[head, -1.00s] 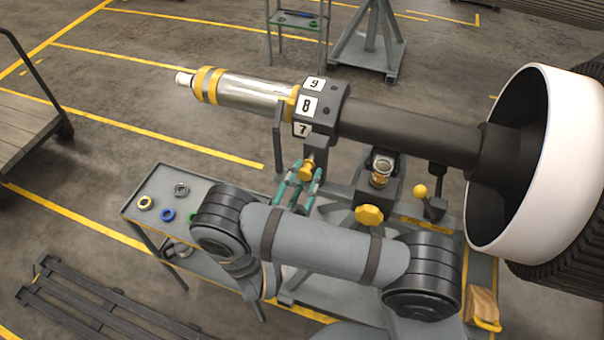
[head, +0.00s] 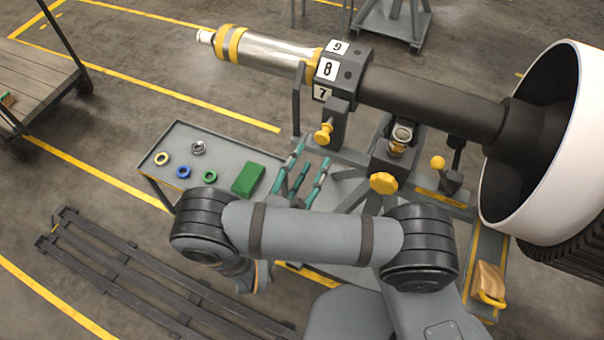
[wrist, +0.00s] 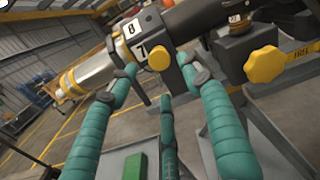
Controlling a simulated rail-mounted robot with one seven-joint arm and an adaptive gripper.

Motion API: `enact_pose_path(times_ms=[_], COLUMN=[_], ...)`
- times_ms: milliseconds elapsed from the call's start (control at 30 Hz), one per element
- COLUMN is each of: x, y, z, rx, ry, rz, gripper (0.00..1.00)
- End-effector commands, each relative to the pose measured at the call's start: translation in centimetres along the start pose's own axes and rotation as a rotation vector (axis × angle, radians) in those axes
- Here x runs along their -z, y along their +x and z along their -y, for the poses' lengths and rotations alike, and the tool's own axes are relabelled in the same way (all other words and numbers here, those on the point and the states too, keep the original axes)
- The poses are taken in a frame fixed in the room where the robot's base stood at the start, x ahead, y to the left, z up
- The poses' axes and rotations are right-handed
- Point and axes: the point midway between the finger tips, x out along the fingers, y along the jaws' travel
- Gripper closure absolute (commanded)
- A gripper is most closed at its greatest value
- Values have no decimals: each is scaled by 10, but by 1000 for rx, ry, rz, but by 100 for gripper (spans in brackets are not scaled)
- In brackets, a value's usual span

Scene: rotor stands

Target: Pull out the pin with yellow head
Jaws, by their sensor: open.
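The pin with a yellow head (head: 325,132) sits in the bracket below the numbered dark block (head: 342,72) on the shaft. Its shank is hidden in the bracket. My gripper (head: 308,164) has teal fingers spread open and empty, a little below and in front of the yellow head, apart from it in the head view. In the wrist view, my gripper (wrist: 150,84) points up at the block (wrist: 158,36), with its fingers spread across it.
A yellow hand knob (head: 383,183) and a yellow ball lever (head: 437,163) are on the stand to the right. A grey cart (head: 222,143) at left bears several coloured rings and a green box (head: 248,179). The knob (wrist: 265,64) also shows in the wrist view.

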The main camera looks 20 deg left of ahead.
Motion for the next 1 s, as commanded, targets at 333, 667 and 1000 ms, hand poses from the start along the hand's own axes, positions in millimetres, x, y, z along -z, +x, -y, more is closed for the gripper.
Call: enact_pose_path(times_ms=[333, 667, 1000], x=[0, 0, 0], y=[-40, -42, -29], z=[0, 0, 1], rx=[0, 1, 5], ry=[0, 0, 0], rz=[-1, -1, -2], gripper=[51, 51, 51])
